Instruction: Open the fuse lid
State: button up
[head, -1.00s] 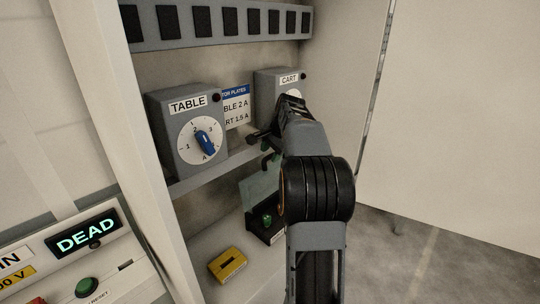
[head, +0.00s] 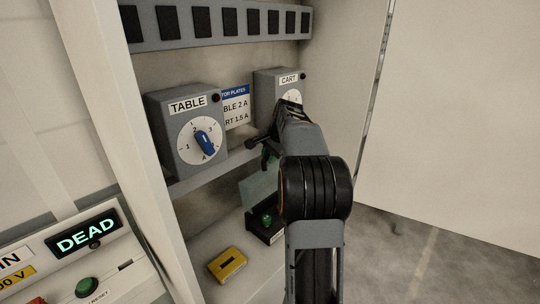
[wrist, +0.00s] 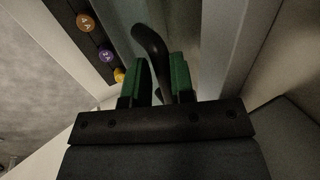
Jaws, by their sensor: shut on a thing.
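The fuse box (head: 262,231) is a dark box low in the cabinet with a green part on top. Its translucent lid (head: 257,191) stands raised above it, tilted up, partly hidden behind my arm. My gripper (head: 267,160) is at the lid's upper edge. In the wrist view my gripper's green fingers (wrist: 160,78) are shut on a black curved handle (wrist: 150,45), which I take to be the lid's. The wrist view also shows a dark strip with round fuses in orange (wrist: 86,22), purple (wrist: 106,55) and yellow (wrist: 119,75).
The TABLE dial box (head: 187,130) and CART dial box (head: 280,90) stand on the shelf above. A yellow block (head: 227,265) lies on the cabinet floor left of the fuse box. A DEAD display (head: 85,238) is at lower left. A pale panel stands at right.

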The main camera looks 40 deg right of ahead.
jog(key=shift+r, duration=0.1)
grip_shut()
jog(key=shift+s+d+f+t+b, duration=0.1)
jog(key=shift+s+f+t+b, duration=0.25)
jog(key=shift+b, duration=0.65)
jog(key=shift+s+d+r+t+b, duration=0.15)
jog(key=shift+s+t+b, duration=0.1)
jog(key=shift+s+b, duration=0.5)
jog(key=shift+s, duration=0.45)
jog(key=shift+p, duration=0.3)
jog(key=o, duration=0.8)
grip_release()
